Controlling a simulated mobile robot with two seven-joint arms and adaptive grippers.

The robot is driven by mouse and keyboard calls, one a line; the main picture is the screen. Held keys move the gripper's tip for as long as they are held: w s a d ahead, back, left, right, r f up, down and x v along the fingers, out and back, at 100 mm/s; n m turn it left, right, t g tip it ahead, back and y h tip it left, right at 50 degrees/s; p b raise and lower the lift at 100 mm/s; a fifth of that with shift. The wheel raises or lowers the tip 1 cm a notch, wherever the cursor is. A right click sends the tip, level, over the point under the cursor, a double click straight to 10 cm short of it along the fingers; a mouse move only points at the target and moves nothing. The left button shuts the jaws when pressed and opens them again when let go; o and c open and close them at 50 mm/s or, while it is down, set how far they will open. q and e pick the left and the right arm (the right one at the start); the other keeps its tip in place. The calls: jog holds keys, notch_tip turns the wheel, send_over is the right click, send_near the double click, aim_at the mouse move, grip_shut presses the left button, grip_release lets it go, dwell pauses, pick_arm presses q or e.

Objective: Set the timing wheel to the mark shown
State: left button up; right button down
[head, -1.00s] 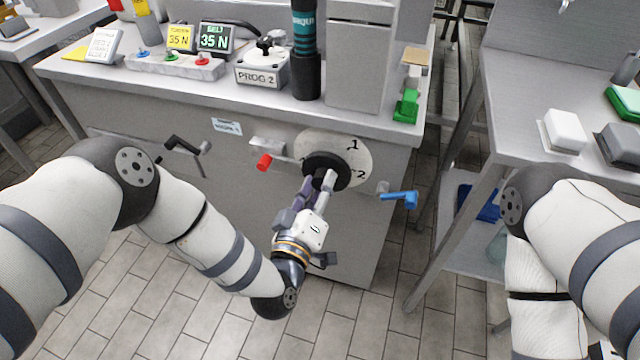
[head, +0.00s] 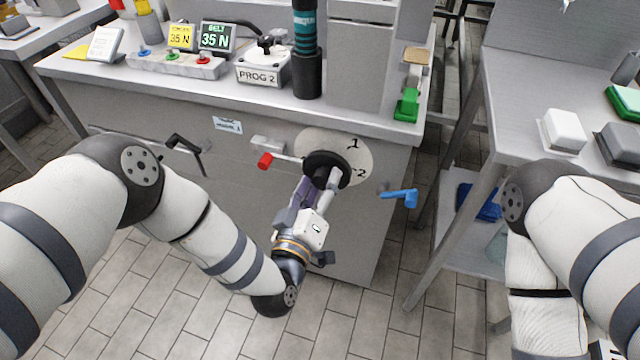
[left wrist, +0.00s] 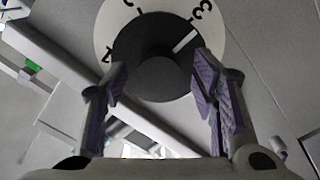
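The timing wheel is a black disc (head: 328,163) with a protruding hub, on a pale round dial (head: 361,160) on the cabinet front. Numbers 1 and 2 show on the dial in the head view. In the left wrist view, the black wheel (left wrist: 128,42) has a white pointer line (left wrist: 185,41) directed up and right, close beside the 3; the 4 is at left. My left gripper (head: 318,186) is in front of the wheel. Its fingers (left wrist: 163,98) are apart, one on each side of the grey hub (left wrist: 165,80), with visible gaps. My right gripper is not visible.
A red-handled lever (head: 265,160) is left of the dial and a blue lever (head: 401,196) right. A black crank (head: 186,146) is farther left. On the counter stand a PROG 2 box (head: 262,73), displays reading 35 N (head: 217,37) and a green block (head: 407,105).

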pick_arm(q)
jog(key=v, duration=1.2)
jog(key=s+a+f+m+g+y+p, duration=0.1)
jog(key=s+a+f+m+g+p, duration=0.3)
jog(key=s+f+g, duration=0.6)
jog(key=s+a+r+g+y, duration=0.1)
jog(key=s+a+g, duration=0.2)
jog(key=s+a, duration=0.2)
jog(key=s+a+r+g+y+p, duration=0.1)
jog(key=s+a+g+y, duration=0.1)
jog(key=s, duration=0.9)
jog(key=s+a+r+m+g+y, duration=0.1)
jog(key=s+a+r+g, duration=0.1)
jog(key=s+a+g, duration=0.2)
jog(key=s+a, duration=0.3)
jog(key=s, duration=0.2)
jog(key=shift+a+g+y+p, duration=0.3)
jog(key=shift+g+p, duration=0.1)
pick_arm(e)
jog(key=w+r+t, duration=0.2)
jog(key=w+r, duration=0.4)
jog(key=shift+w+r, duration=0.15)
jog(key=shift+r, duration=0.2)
